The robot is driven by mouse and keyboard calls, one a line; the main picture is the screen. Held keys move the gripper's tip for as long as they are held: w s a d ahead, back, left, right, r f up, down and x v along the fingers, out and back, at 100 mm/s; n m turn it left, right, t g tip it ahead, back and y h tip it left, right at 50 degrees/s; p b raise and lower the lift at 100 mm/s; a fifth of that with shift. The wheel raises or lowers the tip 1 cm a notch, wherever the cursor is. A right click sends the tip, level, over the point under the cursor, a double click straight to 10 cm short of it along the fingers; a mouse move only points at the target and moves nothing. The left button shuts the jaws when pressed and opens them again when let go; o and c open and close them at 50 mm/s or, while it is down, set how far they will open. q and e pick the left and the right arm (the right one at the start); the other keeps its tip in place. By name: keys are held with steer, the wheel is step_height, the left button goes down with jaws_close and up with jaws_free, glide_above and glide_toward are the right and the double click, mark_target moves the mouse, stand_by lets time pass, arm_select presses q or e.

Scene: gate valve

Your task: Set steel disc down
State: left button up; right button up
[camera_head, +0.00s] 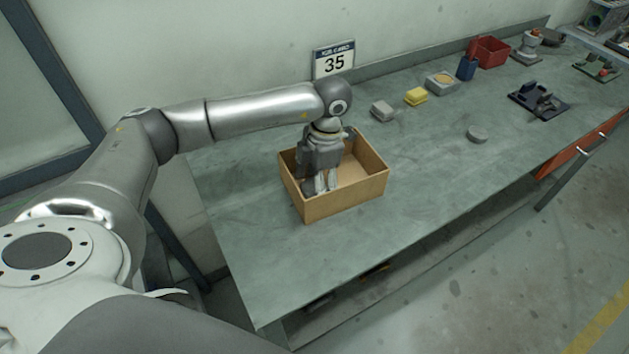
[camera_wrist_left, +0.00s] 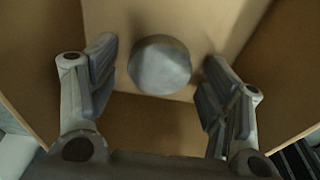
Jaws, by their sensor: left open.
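A round grey steel disc (camera_wrist_left: 160,65) shows in the left wrist view, between and a little beyond my open fingers, with gaps on both sides. It appears to be inside the open cardboard-coloured box (camera_head: 347,204); I cannot tell exactly how it rests there. My left gripper (camera_head: 320,188) points down into the box in the head view, and it also shows in the left wrist view (camera_wrist_left: 158,85) with its fingers spread. The disc is hidden behind the gripper and box wall in the head view. My right gripper is not in view.
The box stands on a long green-grey workbench (camera_head: 420,190). A grey round piece (camera_head: 477,134), a grey block (camera_head: 382,110), a yellow block (camera_head: 416,96) and a red bin (camera_head: 490,51) lie farther right. The bench front is clear.

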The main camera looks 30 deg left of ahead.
arm_select(q)
steer(key=shift+r, duration=0.25)
step_height(320, 180, up, 12)
steer(key=w+d+b, duration=0.1)
steer(key=b, duration=0.1)
steer(key=shift+w+f, duration=0.2)
steer(key=shift+w, duration=0.05)
